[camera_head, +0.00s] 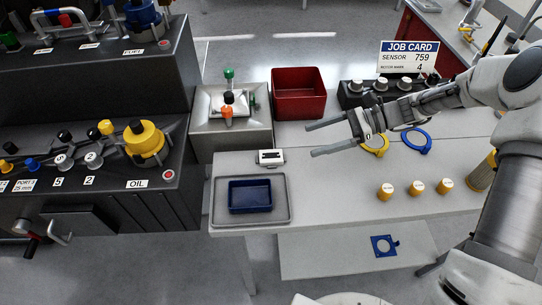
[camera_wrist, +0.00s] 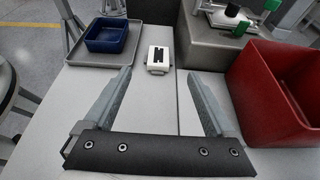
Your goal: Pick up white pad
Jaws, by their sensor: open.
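A small white block with a black top, likely the white pad (camera_head: 270,157), lies on the light grey table beyond the tray. In the wrist view the white pad (camera_wrist: 158,66) sits centred, just beyond the fingertips. My gripper (camera_head: 311,140) is open and empty, reaching in from the right with its fingers pointing left toward the pad. In the wrist view my gripper (camera_wrist: 160,73) has its two fingers wide apart, with bare table between them.
A grey tray (camera_head: 283,213) holding a blue bin (camera_head: 250,208) is in front of the pad. A red bin (camera_head: 323,93) and a grey fixture (camera_head: 203,138) stand behind.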

